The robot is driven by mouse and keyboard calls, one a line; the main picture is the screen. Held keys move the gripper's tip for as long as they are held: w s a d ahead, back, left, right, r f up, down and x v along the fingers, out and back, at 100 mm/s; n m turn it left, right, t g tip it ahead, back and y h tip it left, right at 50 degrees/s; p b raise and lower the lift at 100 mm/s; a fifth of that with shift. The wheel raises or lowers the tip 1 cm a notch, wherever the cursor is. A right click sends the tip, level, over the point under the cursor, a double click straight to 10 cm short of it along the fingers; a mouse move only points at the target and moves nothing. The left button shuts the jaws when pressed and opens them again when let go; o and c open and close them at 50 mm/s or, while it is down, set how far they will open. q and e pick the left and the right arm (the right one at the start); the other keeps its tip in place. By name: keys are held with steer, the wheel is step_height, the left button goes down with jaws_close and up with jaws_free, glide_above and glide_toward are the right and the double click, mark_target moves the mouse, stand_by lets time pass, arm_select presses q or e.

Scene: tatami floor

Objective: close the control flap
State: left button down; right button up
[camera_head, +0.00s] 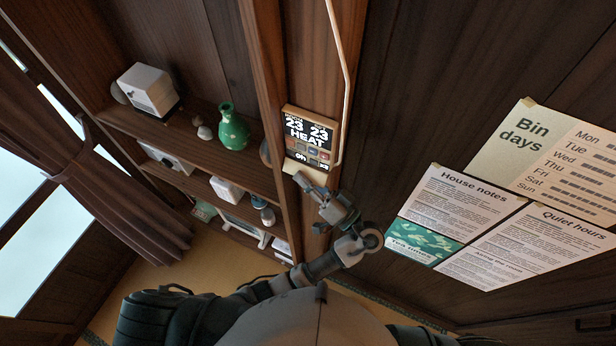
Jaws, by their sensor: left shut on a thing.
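The wall control (311,134) is a small beige-framed unit on the wooden post. Its dark screen reads 23, 23 and HEAT, and a row of small buttons shows below the screen. The control flap (292,166) is a pale strip at the lower edge of the unit; it hangs open, leaving the buttons uncovered. My left gripper (304,180) is at the flap from below, shut on its edge; the fingertips hide part of it. My right gripper is out of view.
Shelves at left hold a green vase (233,127), a white box (148,90) and other small items. A pale conduit (346,90) runs along the post beside the control. Paper notices (462,200) are on the dark wall at right. A curtain (125,205) hangs at left.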

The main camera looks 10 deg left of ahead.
arm_select(q)
steer(key=shift+a, duration=0.25)
steer(key=shift+s+m+p, duration=0.15)
steer(key=shift+m+p, duration=0.2)
steer(key=shift+m, duration=0.45)
steer(key=m+h, duration=0.1)
steer(key=m, duration=0.1)
steer(key=s+r+m+h+p, duration=0.1)
steer(key=m, duration=0.1)
steer(key=m+t+h, duration=0.1)
steer(key=m, duration=0.1)
steer(key=shift+s+a+r+m+p, duration=0.15)
steer(key=shift+a+r+m+p, duration=0.05)
steer(key=shift+m+p, duration=0.2)
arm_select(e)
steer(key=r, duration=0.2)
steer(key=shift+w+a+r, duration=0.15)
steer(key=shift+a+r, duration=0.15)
